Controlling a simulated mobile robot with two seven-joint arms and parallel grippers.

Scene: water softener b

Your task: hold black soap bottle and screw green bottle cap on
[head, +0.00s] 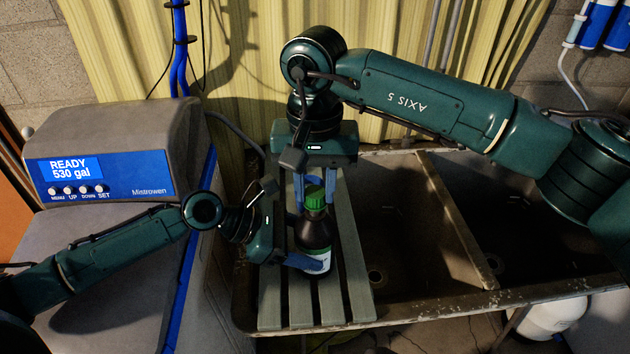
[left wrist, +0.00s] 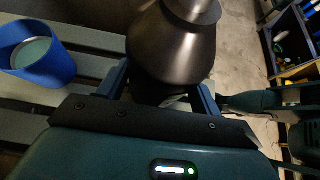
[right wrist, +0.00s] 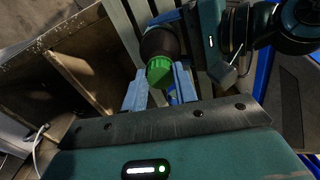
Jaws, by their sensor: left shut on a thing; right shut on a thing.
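The black soap bottle (head: 313,234) stands on the slatted board, with a white label low on its side. My left gripper (head: 301,243) is shut around its body, and the left wrist view shows the dark bottle (left wrist: 172,48) between the fingers. The green bottle cap (head: 315,197) sits at the bottle's top. My right gripper (head: 314,187) points down from above and is shut on the cap. In the right wrist view, the cap (right wrist: 160,71) lies between the fingertips. Whether the cap is threaded on cannot be told.
A blue cup (left wrist: 38,58) stands on the slats beside the bottle. The slatted board (head: 355,270) lies over the left of a metal sink (head: 400,215) with two basins. A grey softener unit (head: 120,125) with a blue display stands at left. The right slats are clear.

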